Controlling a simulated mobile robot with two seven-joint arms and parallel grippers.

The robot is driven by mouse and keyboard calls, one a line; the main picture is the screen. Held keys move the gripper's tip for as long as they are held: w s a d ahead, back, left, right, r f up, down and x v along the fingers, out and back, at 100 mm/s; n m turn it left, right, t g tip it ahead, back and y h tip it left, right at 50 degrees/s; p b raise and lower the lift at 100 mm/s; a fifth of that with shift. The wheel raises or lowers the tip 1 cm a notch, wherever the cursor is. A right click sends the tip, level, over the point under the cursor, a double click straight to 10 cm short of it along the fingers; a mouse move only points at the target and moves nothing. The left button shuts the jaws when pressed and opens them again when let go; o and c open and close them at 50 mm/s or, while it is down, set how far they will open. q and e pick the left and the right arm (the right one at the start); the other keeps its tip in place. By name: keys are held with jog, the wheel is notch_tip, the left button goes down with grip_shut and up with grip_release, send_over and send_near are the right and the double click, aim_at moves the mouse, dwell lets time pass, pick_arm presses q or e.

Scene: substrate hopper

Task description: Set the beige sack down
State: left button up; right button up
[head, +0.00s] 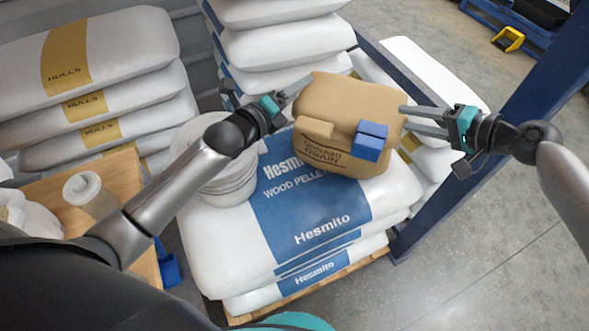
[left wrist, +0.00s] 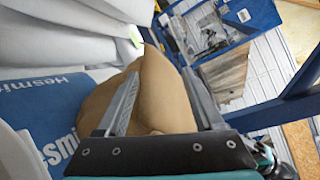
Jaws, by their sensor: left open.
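The beige sack (head: 345,108) rests on top of a stack of white and blue Hesmito wood pellet sacks (head: 320,205). It lies flat, with dark print on its front. My left gripper (head: 290,92) is open at the sack's upper left edge. In the left wrist view the beige sack (left wrist: 150,95) shows between and behind the spread fingers (left wrist: 160,105). My right gripper (head: 405,116) has its fingers apart, with the tips at the sack's right edge; whether they touch it I cannot tell.
A blue block (head: 369,141) and a tan block (head: 314,127) sit against the beige sack's front. A white bucket (head: 225,175) stands to the left. HULLS sacks (head: 120,55) are stacked at left. A blue post (head: 480,145) rises at right, with open floor beyond.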

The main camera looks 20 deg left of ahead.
pick_arm(q)
jog(key=shift+o, duration=1.2)
jog(key=shift+s+d+f+g, duration=0.15)
jog(key=shift+f, duration=0.25)
jog(key=shift+s+d+f+g, duration=0.1)
jog(key=shift+s+f+g, duration=0.05)
jog(key=shift+f, duration=0.2)
pick_arm(e)
jog(key=shift+s+a+f, duration=0.25)
jog(key=shift+s+a, duration=0.1)
jog(key=shift+a, duration=0.1)
pick_arm(q)
jog(key=shift+s+a, duration=0.1)
pick_arm(e)
jog(key=shift+w+d, duration=0.1)
jog(key=shift+w, duration=0.15)
pick_arm(q)
jog(key=r+v, duration=0.1)
jog(key=v, duration=0.6)
jog(key=shift+a+r, duration=0.25)
jog(key=shift+r, duration=0.05)
pick_arm(e)
jog(key=shift+w+d+r, duration=0.1)
jog(key=shift+d, duration=0.05)
pick_arm(q)
jog(key=shift+s, duration=0.15)
pick_arm(e)
jog(key=o, duration=0.8)
